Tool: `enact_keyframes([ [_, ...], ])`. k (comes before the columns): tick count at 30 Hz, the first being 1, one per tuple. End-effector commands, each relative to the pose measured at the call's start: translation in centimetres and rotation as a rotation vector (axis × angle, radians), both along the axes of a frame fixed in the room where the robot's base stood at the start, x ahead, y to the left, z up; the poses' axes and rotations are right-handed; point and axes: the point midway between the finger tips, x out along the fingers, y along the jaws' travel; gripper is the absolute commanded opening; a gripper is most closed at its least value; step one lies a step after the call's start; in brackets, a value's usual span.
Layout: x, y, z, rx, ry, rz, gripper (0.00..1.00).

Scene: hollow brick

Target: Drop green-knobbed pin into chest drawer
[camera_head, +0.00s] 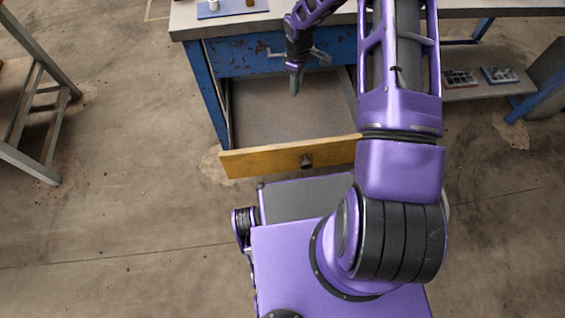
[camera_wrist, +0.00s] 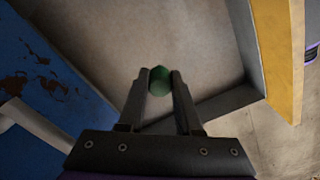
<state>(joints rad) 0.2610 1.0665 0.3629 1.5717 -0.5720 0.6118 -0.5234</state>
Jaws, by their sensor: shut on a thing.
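My gripper (camera_head: 294,84) reaches over the open chest drawer (camera_head: 240,163), pointing down. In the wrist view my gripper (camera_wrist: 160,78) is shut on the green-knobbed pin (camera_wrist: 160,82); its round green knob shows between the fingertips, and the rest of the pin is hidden. In the wrist view the bare drawer floor lies beyond the knob. The drawer is pulled out, with a yellow wooden front and a dark round knob, and its visible floor looks empty. The yellow front (camera_wrist: 280,50) also shows at the right of the wrist view.
A workbench (camera_head: 195,22) with a chipped blue frame stands behind the drawer. A blue board (camera_head: 230,9) with small items lies on its top. A shelf with small trays (camera_head: 460,78) is at the right. A metal stand (camera_head: 35,110) is at the left.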

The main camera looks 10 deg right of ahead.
Motion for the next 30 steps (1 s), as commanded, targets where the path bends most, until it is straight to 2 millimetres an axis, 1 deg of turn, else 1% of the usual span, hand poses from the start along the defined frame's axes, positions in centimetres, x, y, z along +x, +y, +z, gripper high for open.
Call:
enact_keyframes([
  [1,-0.02,0.01,-0.93,0.001,0.001,0.0,0.0],
  [4,0.01,0.02,-1.56,0.001,-0.001,0.0,0.0],
  [13,0.03,0.0,-1.69,0.0,-0.001,-0.001,0.0],
  [14,0.03,0.0,-1.69,0.0,-0.001,-0.001,0.37],
  [15,0.03,0.0,-1.69,0.0,-0.001,-0.001,0.44],
  [19,0.02,0.0,-1.69,0.001,-0.001,-0.001,0.67],
  [27,0.01,-0.01,-1.68,0.0,0.0,-0.001,0.68],
  [30,0.04,-0.01,-1.24,0.0,-0.001,-0.001,0.68],
])
